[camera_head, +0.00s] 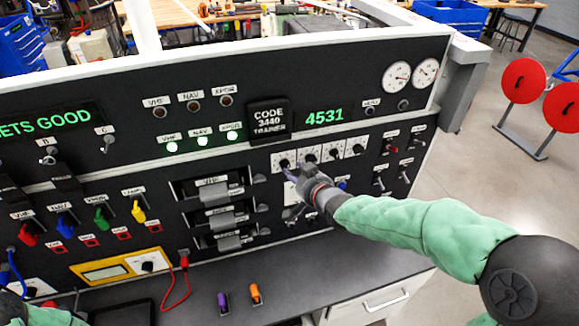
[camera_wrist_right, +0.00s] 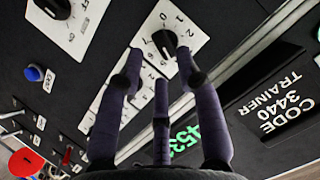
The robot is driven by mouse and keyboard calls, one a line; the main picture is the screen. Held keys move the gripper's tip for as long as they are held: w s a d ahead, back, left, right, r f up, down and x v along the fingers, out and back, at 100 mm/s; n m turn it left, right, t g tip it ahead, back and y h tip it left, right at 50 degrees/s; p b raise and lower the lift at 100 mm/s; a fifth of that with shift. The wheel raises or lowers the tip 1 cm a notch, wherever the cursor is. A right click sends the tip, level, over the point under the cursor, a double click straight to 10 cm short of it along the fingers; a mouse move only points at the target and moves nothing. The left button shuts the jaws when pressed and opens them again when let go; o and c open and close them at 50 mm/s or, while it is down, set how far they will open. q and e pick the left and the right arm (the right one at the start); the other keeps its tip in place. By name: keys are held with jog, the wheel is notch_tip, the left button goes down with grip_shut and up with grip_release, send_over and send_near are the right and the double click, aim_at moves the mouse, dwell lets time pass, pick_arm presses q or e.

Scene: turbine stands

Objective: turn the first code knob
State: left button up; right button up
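The first code knob (camera_head: 284,163) is the leftmost in a row of black knobs on white plates, below the green display (camera_head: 324,116) reading 4531. In the right wrist view, a black knob (camera_wrist_right: 165,43) sits on a white numbered plate. My right gripper (camera_head: 291,172) is at the left end of the row. In the wrist view its purple fingers (camera_wrist_right: 159,58) are spread, with the knob between and just beyond their tips; I cannot tell whether they touch it. My left gripper (camera_head: 13,309) is partly visible at the bottom left corner; its fingers are unclear.
A black sign (camera_head: 269,118) reads CODE 3440 TRAINER. Toggle switches (camera_head: 391,149) stand right of the knobs. Drawer-like modules (camera_head: 222,212) with handles are at the left. A purple (camera_head: 223,302) and an orange item (camera_head: 256,293) lie on the grey desk (camera_head: 330,275).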

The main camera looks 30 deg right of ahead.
aim_at(289, 167)
jog(key=shift+x, duration=2.3)
jog(key=shift+c, duration=0.3)
grip_shut()
